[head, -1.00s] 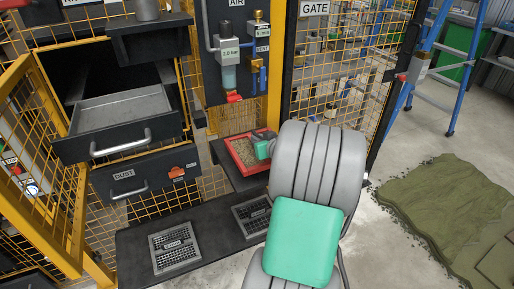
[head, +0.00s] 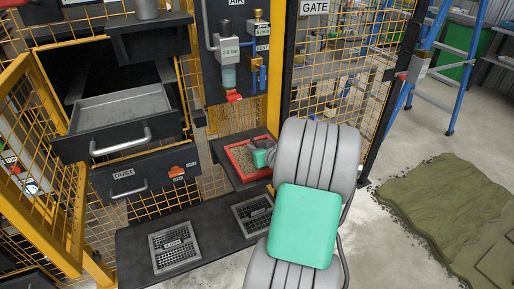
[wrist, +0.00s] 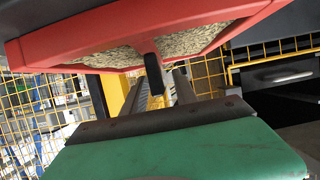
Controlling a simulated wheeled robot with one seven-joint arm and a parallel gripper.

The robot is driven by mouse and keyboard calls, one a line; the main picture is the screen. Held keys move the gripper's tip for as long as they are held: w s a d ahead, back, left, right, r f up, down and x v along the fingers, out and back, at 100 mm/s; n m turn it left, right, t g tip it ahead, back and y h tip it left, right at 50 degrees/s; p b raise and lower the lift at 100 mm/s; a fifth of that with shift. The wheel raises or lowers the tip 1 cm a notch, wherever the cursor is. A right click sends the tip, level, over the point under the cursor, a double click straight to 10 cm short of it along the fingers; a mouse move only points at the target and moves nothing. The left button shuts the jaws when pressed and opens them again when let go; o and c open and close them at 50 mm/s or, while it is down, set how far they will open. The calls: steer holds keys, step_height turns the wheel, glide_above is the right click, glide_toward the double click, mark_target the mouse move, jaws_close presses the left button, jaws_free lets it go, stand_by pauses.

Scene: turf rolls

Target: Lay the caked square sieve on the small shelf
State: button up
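The caked square sieve (head: 234,161) has a red frame and a tan, grainy layer inside. It sits at or just over the small dark shelf (head: 224,179) under the air panel; I cannot tell whether they touch. My gripper (head: 262,158), with a green body, is at the sieve's right side and is shut on its frame. In the wrist view the red frame (wrist: 50,45) fills the top, and a dark finger (wrist: 152,75) overlaps its edge. The other finger's contact is not clear. My arm hides the shelf's right end.
A dark bench (head: 210,233) with two grated plates lies below. An open grey drawer (head: 120,110) and a drawer marked DUST (head: 135,180) stick out at the left. Yellow mesh fencing (head: 330,75) stands behind. A green mat (head: 445,205) lies on the floor at right.

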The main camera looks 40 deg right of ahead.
steer(key=shift+r, duration=0.2)
steer(key=v, duration=1.2)
steer(key=w+a+y, duration=0.1)
steer(key=a, duration=0.1)
steer(key=w+a+f+n+g, duration=0.1)
steer(key=a, duration=0.2)
steer(key=w+a+f+y, duration=0.1)
steer(key=a, duration=0.2)
steer(key=shift+w+n+g+y, duration=0.15)
steer(key=shift+n+g+y, duration=0.15)
steer(key=a+f+n+g+y, duration=0.2)
steer(key=a+f+g, duration=0.15)
steer(key=a, duration=0.95)
steer(key=s+a+g, duration=0.6)
steer(key=s+a, duration=0.6)
steer(key=shift+s+r+h, duration=0.15)
steer(key=shift+r+h, duration=0.15)
steer(key=shift+r, duration=0.05)
steer(key=shift+a, duration=0.15)
